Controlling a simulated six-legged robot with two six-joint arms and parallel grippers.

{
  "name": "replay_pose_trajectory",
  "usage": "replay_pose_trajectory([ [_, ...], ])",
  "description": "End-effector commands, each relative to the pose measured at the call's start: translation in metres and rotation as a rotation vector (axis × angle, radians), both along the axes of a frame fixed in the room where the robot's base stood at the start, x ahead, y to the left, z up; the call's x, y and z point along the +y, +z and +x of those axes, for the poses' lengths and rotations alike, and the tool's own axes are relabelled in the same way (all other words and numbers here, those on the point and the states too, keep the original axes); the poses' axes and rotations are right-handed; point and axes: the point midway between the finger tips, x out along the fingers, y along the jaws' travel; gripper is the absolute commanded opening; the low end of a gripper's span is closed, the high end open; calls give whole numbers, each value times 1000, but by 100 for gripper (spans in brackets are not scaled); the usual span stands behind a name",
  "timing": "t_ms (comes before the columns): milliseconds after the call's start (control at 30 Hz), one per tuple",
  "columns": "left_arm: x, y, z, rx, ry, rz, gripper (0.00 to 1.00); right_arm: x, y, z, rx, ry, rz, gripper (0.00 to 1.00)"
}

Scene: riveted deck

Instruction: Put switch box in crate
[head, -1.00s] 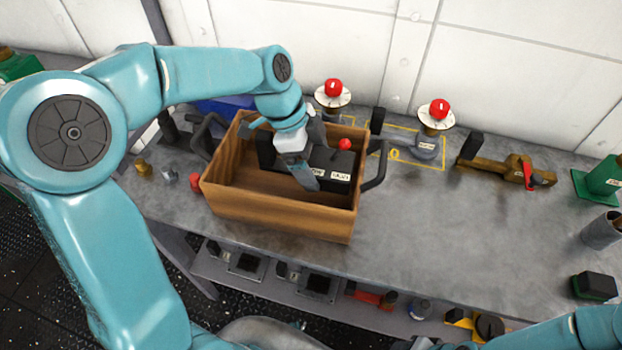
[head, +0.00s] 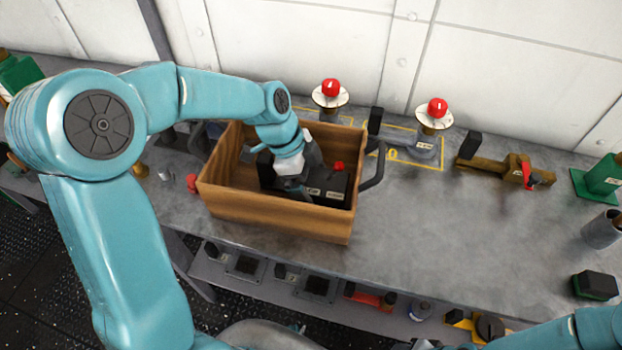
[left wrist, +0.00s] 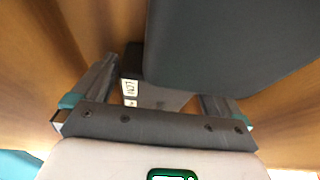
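The switch box (head: 332,183), black with a red button and white labels, is inside the wooden crate (head: 272,215), low between its walls. My left gripper (head: 292,188) reaches down into the crate and is shut on the switch box, at its left part in the head view. In the left wrist view the fingers (left wrist: 160,95) stand apart with the labelled part of the box (left wrist: 230,40) between them. The crate floor under the box is mostly hidden. My right arm shows at the lower right, but its gripper is out of view.
A brown valve-like part (head: 510,170) and green items (head: 600,180) lie to the right. The bench (head: 450,225) right of the crate is clear. A lower shelf (head: 330,295) holds several parts.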

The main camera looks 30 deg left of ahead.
Motion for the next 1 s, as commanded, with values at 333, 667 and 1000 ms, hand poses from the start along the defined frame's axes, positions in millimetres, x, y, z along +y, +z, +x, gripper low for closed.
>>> replay_pose_trajectory([
  [333,7,21,-1,-4,2,0,100,0,5,0,0,0,0,45],
  [667,34,90,-10,-2,2,1,100,0,8,0,0,0,0,45],
  [1000,44,115,-14,1,0,0,100,0,9,0,0,0,0,45],
])
